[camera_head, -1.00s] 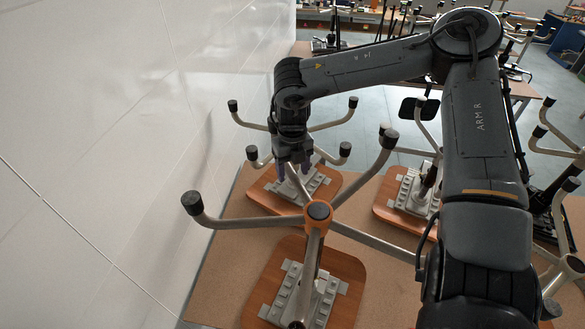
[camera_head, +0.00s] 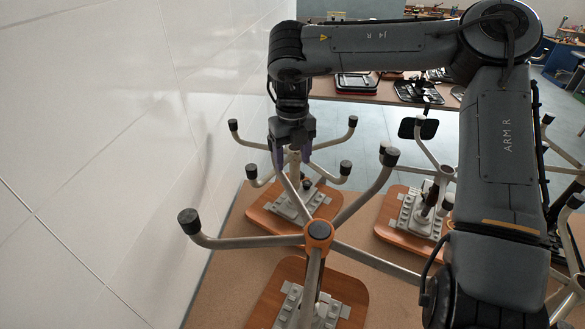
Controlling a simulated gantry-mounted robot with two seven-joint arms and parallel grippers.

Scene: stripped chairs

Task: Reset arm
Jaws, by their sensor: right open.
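My right arm comes in from the right and bends over at the top of the head view. Its gripper (camera_head: 292,162) points down with its two purple fingers apart. The gripper is open over the middle of the far stripped chair, whose wooden seat board (camera_head: 272,212) lies on the table. The fingertips overlap this chair's legs in the picture; I cannot tell whether they touch. A nearer stripped chair has an orange hub (camera_head: 318,234) and spread metal legs with black caps. My left gripper is not in view.
A white tiled wall (camera_head: 100,130) stands close on the left. More stripped chairs, one with a seat board (camera_head: 395,236), stand to the right on the brown table (camera_head: 215,290). Another table (camera_head: 375,92) with black items is behind, across open floor.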

